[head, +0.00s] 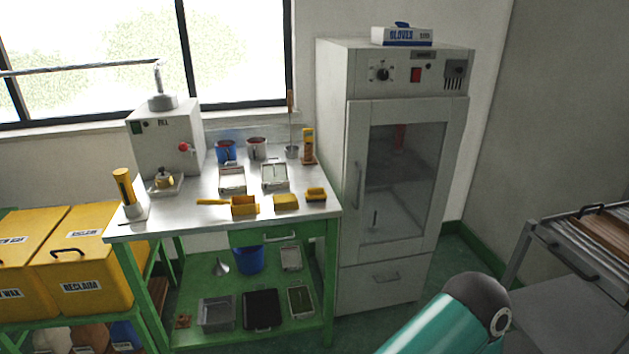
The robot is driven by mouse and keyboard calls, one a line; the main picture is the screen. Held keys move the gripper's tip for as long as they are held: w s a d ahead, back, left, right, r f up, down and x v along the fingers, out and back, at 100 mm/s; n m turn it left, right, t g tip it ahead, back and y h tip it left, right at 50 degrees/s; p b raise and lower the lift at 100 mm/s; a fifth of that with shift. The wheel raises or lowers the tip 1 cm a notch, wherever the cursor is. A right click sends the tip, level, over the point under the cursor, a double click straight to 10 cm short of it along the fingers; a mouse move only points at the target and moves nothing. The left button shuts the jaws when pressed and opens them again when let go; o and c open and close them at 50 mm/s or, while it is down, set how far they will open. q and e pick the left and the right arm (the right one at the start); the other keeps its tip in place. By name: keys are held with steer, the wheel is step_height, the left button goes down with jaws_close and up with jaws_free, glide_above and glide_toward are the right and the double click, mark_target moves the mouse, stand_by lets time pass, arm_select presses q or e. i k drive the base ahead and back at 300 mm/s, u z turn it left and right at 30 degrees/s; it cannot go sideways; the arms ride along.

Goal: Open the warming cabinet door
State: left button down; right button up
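The warming cabinet (345,130) is a tall grey unit in the head view, right of the workbench. Its glass door (402,180) looks shut. A vertical door handle (357,185) is on the door's left side. Behind the glass I see a red item near the top and shelves. A control panel with a dial and a red switch is above the door. A teal arm link of mine with a dark rounded joint shows at the bottom right, in front of the cabinet and apart from the door. Neither gripper is in view.
A steel-topped green workbench (185,222) with tins, trays and yellow blocks stands left of the cabinet. A glove box (402,36) sits on the cabinet top. A drawer (385,278) is below the door. A metal rack (540,250) stands at right. Yellow bins (85,290) are at left.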

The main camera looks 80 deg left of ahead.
mark_target(360, 115)
steer(key=u, duration=0.15)
steer(key=i, duration=0.25)
steer(key=u, duration=2.6)
steer(key=k, duration=0.55)
steer(key=u, duration=0.4)
steer(key=i, duration=1.6)
steer(key=z, duration=0.3)
